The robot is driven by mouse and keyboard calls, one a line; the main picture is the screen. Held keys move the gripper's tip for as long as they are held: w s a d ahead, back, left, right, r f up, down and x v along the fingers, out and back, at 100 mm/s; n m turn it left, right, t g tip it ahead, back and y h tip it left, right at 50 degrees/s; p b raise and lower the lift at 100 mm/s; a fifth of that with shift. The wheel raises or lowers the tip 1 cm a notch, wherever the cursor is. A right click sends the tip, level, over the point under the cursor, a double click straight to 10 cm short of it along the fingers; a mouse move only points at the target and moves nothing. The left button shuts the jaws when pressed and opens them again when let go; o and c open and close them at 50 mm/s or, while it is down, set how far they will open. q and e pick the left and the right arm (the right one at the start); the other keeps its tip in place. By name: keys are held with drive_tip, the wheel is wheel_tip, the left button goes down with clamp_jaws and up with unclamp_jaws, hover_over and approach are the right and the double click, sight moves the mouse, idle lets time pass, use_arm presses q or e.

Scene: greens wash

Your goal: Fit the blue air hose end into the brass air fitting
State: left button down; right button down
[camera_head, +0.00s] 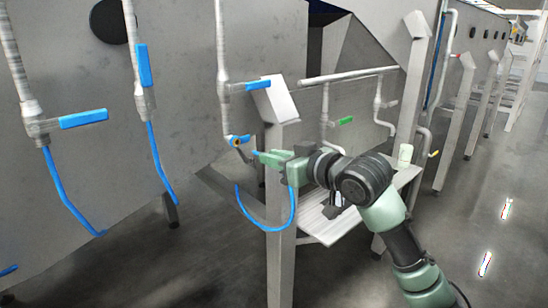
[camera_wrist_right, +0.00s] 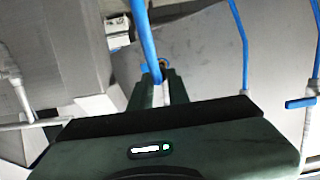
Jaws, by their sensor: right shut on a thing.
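The brass air fitting (camera_head: 237,142) is a small piece at the lower end of a grey vertical pipe, beside a small blue part. My right gripper (camera_head: 262,156) is just right of it and shut on the blue air hose end (camera_head: 254,153). The hose end points left toward the fitting; I cannot tell whether they touch. The blue hose (camera_head: 291,212) hangs in a loop below the gripper. In the right wrist view, the hose (camera_wrist_right: 145,40) runs down to my right gripper (camera_wrist_right: 161,84), whose fingers partly hide it. My left gripper is not in view.
Other pipes with blue valve handles (camera_head: 84,119) and hanging blue hoses (camera_head: 68,198) are at left. A grey post (camera_head: 279,240) stands close below my right gripper. Open floor lies at right.

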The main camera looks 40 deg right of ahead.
drive_tip(key=shift+r, duration=0.2)
drive_tip(key=shift+w+p, duration=0.5)
drive_tip(key=shift+w, duration=0.1)
drive_tip(key=shift+p+x, duration=0.55)
drive_tip(key=shift+x, duration=0.5)
drive_tip(key=shift+r+p+x, duration=0.1)
drive_tip(key=shift+p+x, duration=0.2)
drive_tip(key=shift+x, duration=0.3)
drive_tip(key=shift+r+p+x, duration=0.15)
drive_tip(key=shift+p+x, duration=0.1)
drive_tip(key=shift+x, duration=0.35)
drive_tip(key=shift+r, duration=0.1)
drive_tip(key=shift+a+p, duration=0.1)
drive_tip(key=shift+p, duration=0.8)
drive_tip(key=shift+r+p+x, duration=0.1)
drive_tip(key=shift+p+x, duration=0.3)
drive_tip(key=shift+x, duration=0.25)
drive_tip(key=shift+r+p+x, duration=0.15)
drive_tip(key=shift+p+x, duration=0.25)
drive_tip(key=shift+x, duration=0.2)
drive_tip(key=shift+w+r, duration=0.1)
